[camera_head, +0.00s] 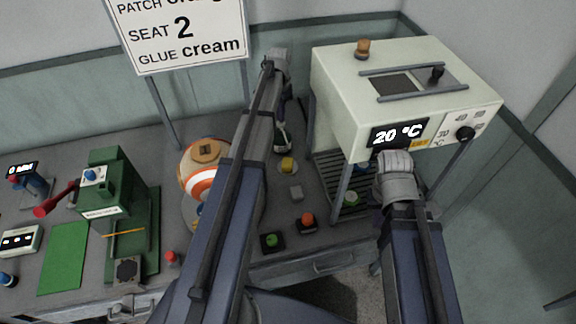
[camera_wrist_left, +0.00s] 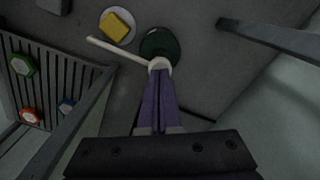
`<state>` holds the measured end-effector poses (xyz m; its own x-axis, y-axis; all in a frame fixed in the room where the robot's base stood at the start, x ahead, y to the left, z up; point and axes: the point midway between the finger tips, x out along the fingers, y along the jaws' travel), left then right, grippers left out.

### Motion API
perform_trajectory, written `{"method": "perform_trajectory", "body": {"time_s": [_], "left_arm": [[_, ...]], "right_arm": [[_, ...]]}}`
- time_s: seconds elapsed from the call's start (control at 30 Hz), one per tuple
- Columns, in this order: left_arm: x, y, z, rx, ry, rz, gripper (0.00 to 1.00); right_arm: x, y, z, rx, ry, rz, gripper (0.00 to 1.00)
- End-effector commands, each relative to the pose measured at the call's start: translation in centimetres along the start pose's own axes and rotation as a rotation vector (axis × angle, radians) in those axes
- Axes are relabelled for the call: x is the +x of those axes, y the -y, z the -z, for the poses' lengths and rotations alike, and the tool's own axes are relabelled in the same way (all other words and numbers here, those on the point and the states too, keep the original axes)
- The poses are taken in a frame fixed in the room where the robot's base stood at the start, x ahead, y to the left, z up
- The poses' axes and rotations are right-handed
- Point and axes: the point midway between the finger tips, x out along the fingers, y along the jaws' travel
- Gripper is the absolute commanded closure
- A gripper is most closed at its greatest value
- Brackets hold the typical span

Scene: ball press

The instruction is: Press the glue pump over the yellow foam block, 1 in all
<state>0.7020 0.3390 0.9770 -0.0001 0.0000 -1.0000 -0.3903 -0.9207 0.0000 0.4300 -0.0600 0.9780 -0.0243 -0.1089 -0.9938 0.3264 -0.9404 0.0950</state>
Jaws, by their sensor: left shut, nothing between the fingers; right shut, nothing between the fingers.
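The glue pump is a dark green bottle (camera_head: 283,142) at the back of the bench, left of the white cabinet. In the left wrist view, its round green body (camera_wrist_left: 159,43) carries a white head with a long nozzle (camera_wrist_left: 115,50). The yellow foam block (camera_head: 287,164) lies on a pale dish near it; it also shows in the left wrist view (camera_wrist_left: 117,23), beside the nozzle. My left gripper (camera_wrist_left: 160,74) is shut and empty, its tips at the pump head. I cannot tell whether the head is pushed down. My right gripper (camera_head: 394,160) is shut, fingertips unclear, before the cabinet.
A white cabinet (camera_head: 345,107) reading 20 °C stands on legs over a slatted rack (camera_head: 330,175). A green press (camera_head: 110,185) and an orange-white ball (camera_head: 197,170) are at left. A sign (camera_head: 185,35) stands behind.

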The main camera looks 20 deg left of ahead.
Motion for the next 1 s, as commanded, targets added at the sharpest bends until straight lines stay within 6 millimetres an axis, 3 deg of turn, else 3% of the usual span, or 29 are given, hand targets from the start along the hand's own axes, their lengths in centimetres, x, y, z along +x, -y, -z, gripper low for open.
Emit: {"method": "perform_trajectory", "body": {"time_s": [0.57,1.0], "left_arm": [[2.1,0.0,0.0,0.0,0.0,0.0,1.0],[1.1,0.0,0.0,0.0,0.001,-0.001,1.0]], "right_arm": [[2.1,0.2,0.1,0.0,0.0,0.0,1.0],[1.1,0.1,0.1,0.0,0.0,0.0,1.0]]}}
